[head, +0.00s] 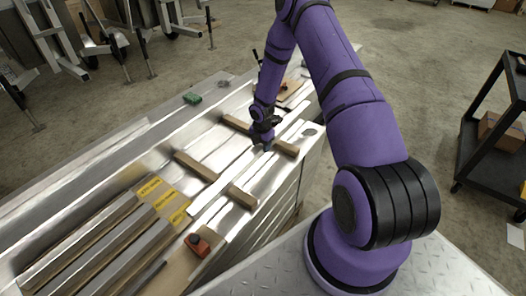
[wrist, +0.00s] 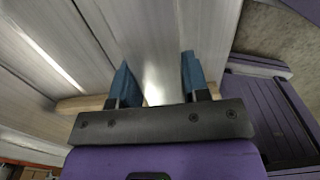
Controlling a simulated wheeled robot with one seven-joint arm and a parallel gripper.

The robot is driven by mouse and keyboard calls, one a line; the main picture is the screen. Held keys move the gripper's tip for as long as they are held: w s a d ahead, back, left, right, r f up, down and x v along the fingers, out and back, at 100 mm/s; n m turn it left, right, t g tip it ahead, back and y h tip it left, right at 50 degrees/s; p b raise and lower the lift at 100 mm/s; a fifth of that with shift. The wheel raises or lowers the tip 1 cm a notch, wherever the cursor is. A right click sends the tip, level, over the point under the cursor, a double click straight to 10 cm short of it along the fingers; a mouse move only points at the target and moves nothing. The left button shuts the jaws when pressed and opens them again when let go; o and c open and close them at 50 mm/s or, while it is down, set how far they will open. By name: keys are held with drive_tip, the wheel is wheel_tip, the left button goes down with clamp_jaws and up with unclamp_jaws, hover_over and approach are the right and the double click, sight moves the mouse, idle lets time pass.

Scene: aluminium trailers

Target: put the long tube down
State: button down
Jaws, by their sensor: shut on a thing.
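The long tube (head: 225,186) is a bright, narrow aluminium bar, lying lengthwise over the metal deck. My gripper (head: 264,146) points down at the tube's upper half, and its fingers are partly hidden in the head view. In the wrist view my gripper (wrist: 157,66) has two blue fingers on either side of a bright metal strip, shut on the tube. The tube is at or just above the wooden strips; I cannot tell whether it touches them.
Wooden strips (head: 195,166) lie across the deck, another (head: 242,197) nearer me. Yellow labels (head: 150,187), an orange tool (head: 204,241) and a green item (head: 192,98) are on the bench. A black cart (head: 487,150) holds a cardboard box (head: 500,130) at right.

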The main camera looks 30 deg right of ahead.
drive_tip(key=shift+d, duration=0.35)
drive_tip(key=shift+f, duration=1.75)
drive_tip(key=shift+w+f, duration=0.1)
drive_tip(key=shift+f, duration=0.5)
drive_tip(key=c, duration=0.6)
unclamp_jaws()
